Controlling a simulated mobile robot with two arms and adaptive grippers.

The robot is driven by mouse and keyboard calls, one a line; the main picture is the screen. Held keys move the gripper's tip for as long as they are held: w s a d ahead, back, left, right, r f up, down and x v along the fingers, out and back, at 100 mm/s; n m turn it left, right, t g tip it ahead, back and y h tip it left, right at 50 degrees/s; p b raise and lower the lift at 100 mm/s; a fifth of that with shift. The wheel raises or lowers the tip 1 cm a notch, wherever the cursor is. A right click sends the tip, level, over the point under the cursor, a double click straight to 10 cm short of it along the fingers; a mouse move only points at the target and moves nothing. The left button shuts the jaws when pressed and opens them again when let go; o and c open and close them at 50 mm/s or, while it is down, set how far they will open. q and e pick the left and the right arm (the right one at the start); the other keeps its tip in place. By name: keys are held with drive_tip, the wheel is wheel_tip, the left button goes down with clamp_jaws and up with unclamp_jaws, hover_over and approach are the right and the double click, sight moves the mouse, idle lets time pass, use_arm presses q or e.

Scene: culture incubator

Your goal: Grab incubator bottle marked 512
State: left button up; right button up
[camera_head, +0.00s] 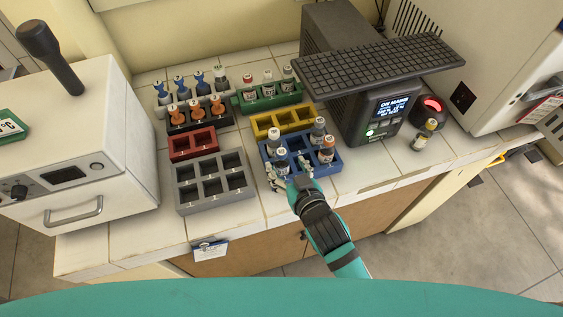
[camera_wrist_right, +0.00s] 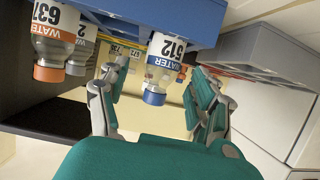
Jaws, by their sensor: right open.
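In the right wrist view, which is upside down, the bottle marked 512 (camera_wrist_right: 163,62) has a white WATER label and a blue cap. It sits in the blue rack (camera_wrist_right: 190,20). My right gripper (camera_wrist_right: 158,92) is open, and the bottle shows between its two fingers; I cannot tell whether either finger touches it. In the head view the right gripper (camera_head: 288,184) is at the front left of the blue rack (camera_head: 337,167). The bottle there, at the front left (camera_head: 282,158), appears to be 512; its label is unreadable. My left gripper is not in view.
A bottle marked 637 (camera_wrist_right: 54,40) with an orange cap stands beside it. The empty grey rack (camera_head: 213,199) lies left of the blue one. Yellow (camera_head: 283,122), red (camera_head: 193,143) and green racks stand behind.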

sight(284, 166)
drive_tip(key=shift+p+x, duration=0.3)
drive_tip(key=shift+x, duration=1.65)
drive_tip(key=shift+s+a, duration=0.1)
drive_tip(key=shift+s, duration=0.05)
clamp_jaws()
